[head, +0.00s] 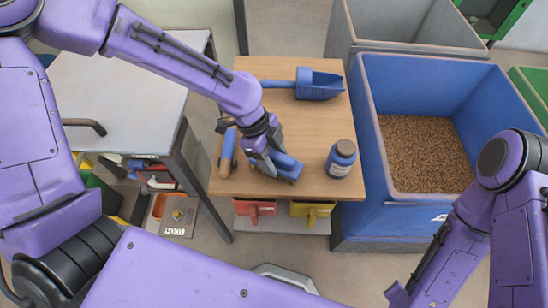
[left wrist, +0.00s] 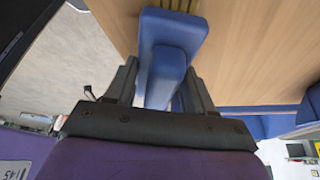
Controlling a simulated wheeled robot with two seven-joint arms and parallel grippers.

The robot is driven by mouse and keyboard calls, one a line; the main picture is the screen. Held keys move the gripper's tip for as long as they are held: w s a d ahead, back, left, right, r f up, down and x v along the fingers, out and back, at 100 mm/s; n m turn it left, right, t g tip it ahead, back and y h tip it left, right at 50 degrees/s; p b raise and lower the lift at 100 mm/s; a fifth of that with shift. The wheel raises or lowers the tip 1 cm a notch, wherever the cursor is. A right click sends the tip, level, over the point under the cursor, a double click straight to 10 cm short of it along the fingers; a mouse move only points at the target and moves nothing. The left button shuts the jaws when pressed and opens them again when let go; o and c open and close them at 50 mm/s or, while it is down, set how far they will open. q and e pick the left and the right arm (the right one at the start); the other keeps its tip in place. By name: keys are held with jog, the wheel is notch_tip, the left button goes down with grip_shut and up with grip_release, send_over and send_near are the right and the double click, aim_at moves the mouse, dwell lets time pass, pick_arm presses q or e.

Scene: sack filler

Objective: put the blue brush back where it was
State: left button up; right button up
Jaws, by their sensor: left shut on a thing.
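The blue brush (head: 289,168) is at the front middle of the small wooden table (head: 300,122). My left gripper (head: 268,160) is shut on it. In the left wrist view the blue brush (left wrist: 170,48) sits between the two fingers, with yellowish bristles at its far end beside the wood top. I cannot tell whether the brush touches the tabletop. Part of it is hidden by the gripper. My right gripper (head: 398,296) shows only partly at the bottom edge, and its jaws are not clear.
A blue scoop (head: 318,84) lies at the table's back. A dark blue jar (head: 341,158) stands right of the brush. A tool with blue and wooden parts (head: 228,150) lies at the left edge. A blue bin (head: 372,205) of brown pellets stands at right.

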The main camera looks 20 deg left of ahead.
pick_arm(q)
jog(key=shift+f, duration=0.2)
jog(key=o, duration=1.3)
jog(key=shift+w, duration=0.1)
jog(key=v, duration=1.2)
jog(key=shift+r+p, duration=0.2)
jog(key=shift+p, duration=0.25)
jog(key=shift+d, duration=0.1)
